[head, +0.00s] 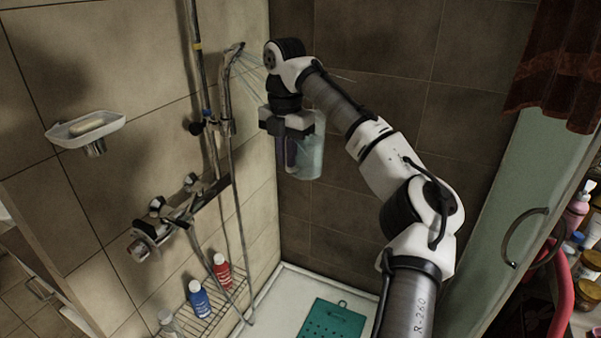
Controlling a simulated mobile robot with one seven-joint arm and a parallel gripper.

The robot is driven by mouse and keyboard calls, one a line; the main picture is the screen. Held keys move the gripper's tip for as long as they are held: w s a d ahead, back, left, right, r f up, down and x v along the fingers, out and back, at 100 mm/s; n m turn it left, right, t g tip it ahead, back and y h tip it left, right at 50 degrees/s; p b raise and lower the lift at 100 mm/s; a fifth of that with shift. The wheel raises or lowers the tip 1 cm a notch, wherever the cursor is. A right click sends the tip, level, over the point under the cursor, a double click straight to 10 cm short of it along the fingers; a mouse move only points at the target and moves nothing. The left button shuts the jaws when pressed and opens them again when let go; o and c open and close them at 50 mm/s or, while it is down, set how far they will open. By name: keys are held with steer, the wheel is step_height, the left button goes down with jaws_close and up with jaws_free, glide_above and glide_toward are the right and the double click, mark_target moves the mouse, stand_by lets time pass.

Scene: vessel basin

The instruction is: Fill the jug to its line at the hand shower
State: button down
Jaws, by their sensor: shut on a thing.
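The jug (309,158) is translucent and pale blue-green, and looks upright. It hangs in the air over the shower floor. My gripper (286,138) is shut on it at its left side, where a dark bluish strip, perhaps the handle, shows between the fingers. The hand shower (235,52) sits in its holder on the left wall, up and left of the jug. Thin water jets leave its head to the right and down, toward my wrist and the jug. My wrist hides where they land. The line and the water level in the jug cannot be made out.
The mixer tap (167,222) and a soap dish (86,128) are on the left wall. A wire rack (208,318) holds several bottles below. A teal mat (333,320) lies on the white tray. A glass door (527,205) stands right; a dark red curtain (562,65) hangs above.

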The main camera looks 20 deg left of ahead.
steer(key=s+d, duration=0.1)
steer(key=s, duration=0.9)
steer(key=shift+d, duration=0.3)
